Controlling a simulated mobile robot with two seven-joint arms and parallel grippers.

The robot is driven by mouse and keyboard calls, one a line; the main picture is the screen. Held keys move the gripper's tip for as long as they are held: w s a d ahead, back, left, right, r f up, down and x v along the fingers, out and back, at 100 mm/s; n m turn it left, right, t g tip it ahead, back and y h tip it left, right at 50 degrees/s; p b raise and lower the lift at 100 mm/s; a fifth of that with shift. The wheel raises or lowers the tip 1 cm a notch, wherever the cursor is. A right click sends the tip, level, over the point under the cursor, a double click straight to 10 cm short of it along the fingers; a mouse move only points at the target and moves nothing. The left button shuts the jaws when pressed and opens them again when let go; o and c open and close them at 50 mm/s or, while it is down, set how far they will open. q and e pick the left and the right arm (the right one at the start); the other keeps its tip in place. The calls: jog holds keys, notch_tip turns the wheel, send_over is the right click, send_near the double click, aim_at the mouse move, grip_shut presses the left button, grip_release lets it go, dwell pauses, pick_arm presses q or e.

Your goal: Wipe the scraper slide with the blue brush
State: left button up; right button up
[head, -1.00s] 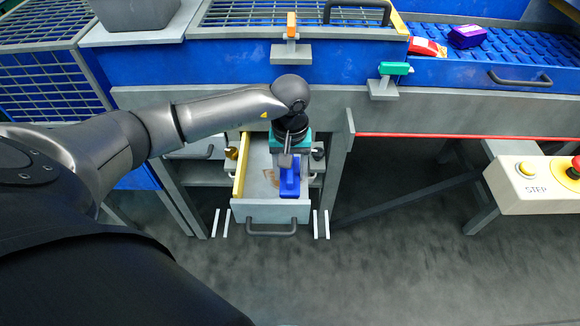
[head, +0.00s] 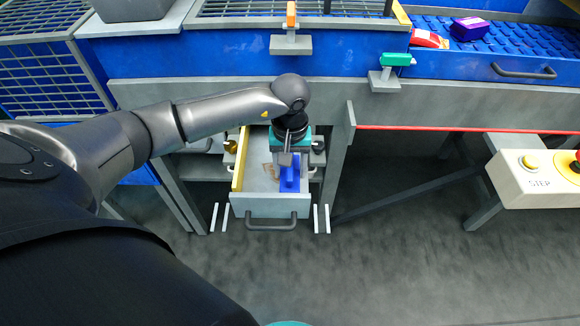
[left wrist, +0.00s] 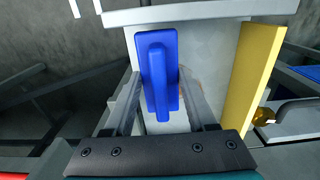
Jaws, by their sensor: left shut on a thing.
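A blue brush (head: 290,180) with a raised handle is at the pulled-out grey drawer-like slide (head: 240,203), on its right side. I take this to be the scraper slide. My left gripper (head: 287,165) points down over it and is shut on the brush. In the left wrist view the brush (left wrist: 158,42) lies between the two fingers (left wrist: 162,88), over the pale slide floor (left wrist: 203,50). A brownish smear marks the floor left of the brush in the head view. I cannot tell whether the brush touches the floor. My right gripper does not show.
A yellow strip (head: 241,158) stands along the slide's left side, and a dark handle (head: 271,223) is on its front. Grey frame legs flank it. The blue machine (head: 200,58) stands above. A STEP button box (head: 540,181) is at right. Floor in front is clear.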

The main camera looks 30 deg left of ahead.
pick_arm(q)
jog(key=shift+f+b, duration=1)
jog(key=shift+f, duration=0.05)
